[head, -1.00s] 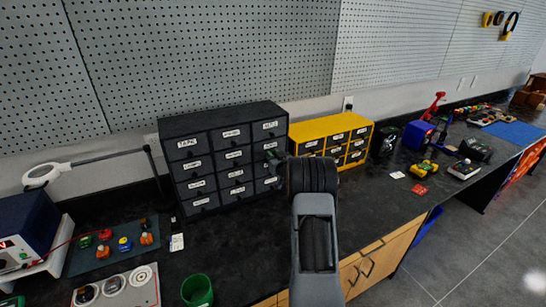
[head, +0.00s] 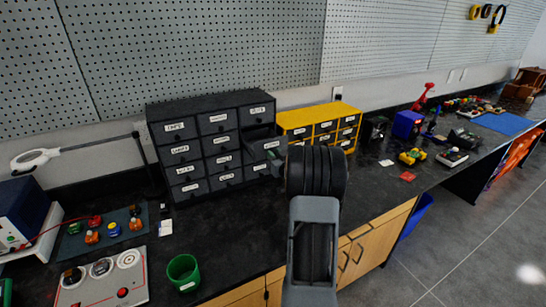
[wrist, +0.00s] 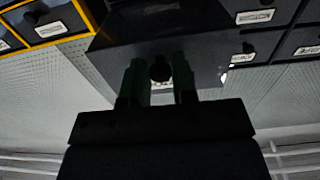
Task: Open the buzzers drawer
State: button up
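The black drawer cabinet (head: 172,150) stands on the bench, with several small labelled drawers. One drawer (head: 266,146), right column and second row, is pulled out, and a dark gap shows above its front. I cannot read its label, so I cannot tell whether it says buzzers. My gripper (head: 277,165) is at this drawer's front, partly hidden behind my arm in the head view. In the wrist view, the green fingers of my gripper (wrist: 160,80) stand on both sides of the drawer's dark round knob (wrist: 160,68), closed up close to it. The fingers partly cover the label.
A yellow drawer cabinet (head: 320,124) stands just right of the black one. A green cup (head: 184,272) stands near the front edge. A lamp (head: 38,158) and button boards (head: 103,280) are at left. Tools and toys lie further right. The bench before the black cabinet is mostly clear.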

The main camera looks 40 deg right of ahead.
jog(key=o, duration=0.3)
jog(key=b+v, duration=0.2)
jog(key=v, duration=1.2)
jog(key=shift+w, duration=0.1)
